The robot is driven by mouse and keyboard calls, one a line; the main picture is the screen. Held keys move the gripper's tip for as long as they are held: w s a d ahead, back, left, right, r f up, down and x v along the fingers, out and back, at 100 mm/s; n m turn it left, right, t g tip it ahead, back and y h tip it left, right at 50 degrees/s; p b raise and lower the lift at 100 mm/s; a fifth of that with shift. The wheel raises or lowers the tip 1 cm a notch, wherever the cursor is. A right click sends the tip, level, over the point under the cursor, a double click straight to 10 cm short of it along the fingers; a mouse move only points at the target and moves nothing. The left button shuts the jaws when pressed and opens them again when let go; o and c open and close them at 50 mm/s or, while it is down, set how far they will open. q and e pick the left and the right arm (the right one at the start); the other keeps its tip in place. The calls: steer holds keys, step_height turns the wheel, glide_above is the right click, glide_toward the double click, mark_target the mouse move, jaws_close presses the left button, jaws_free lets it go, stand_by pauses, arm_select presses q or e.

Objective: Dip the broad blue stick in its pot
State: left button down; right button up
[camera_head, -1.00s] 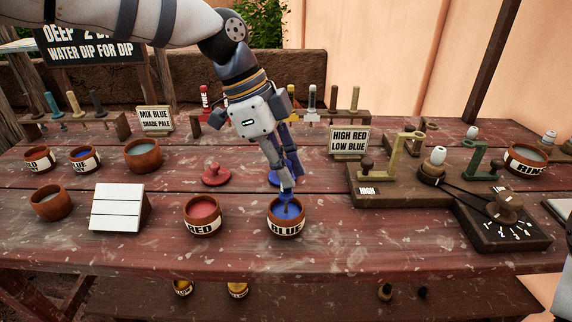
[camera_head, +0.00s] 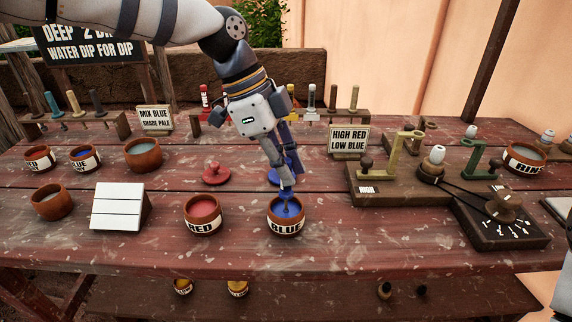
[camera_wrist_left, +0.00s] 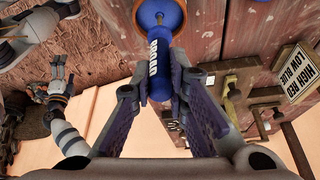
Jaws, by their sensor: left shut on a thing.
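The blue pot (camera_head: 286,222) stands at the front middle of the table, with "BLUE" on its white band and blue paint inside. My left gripper (camera_head: 284,180) is right above it, pointing down. It is shut on the broad blue stick, marked "BROAD" in the left wrist view (camera_wrist_left: 158,60). The stick's lower end (camera_head: 287,198) is in the mouth of the pot, at the blue paint. How deep it goes is hard to tell.
The red pot (camera_head: 203,217) stands just left of the blue pot. A red lid (camera_head: 215,174) and a blue lid (camera_head: 276,178) lie behind them. A white slatted block (camera_head: 117,207) is further left. A wooden crank device (camera_head: 500,222) stands at right.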

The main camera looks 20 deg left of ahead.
arm_select(q)
steer(key=shift+r, duration=3.55)
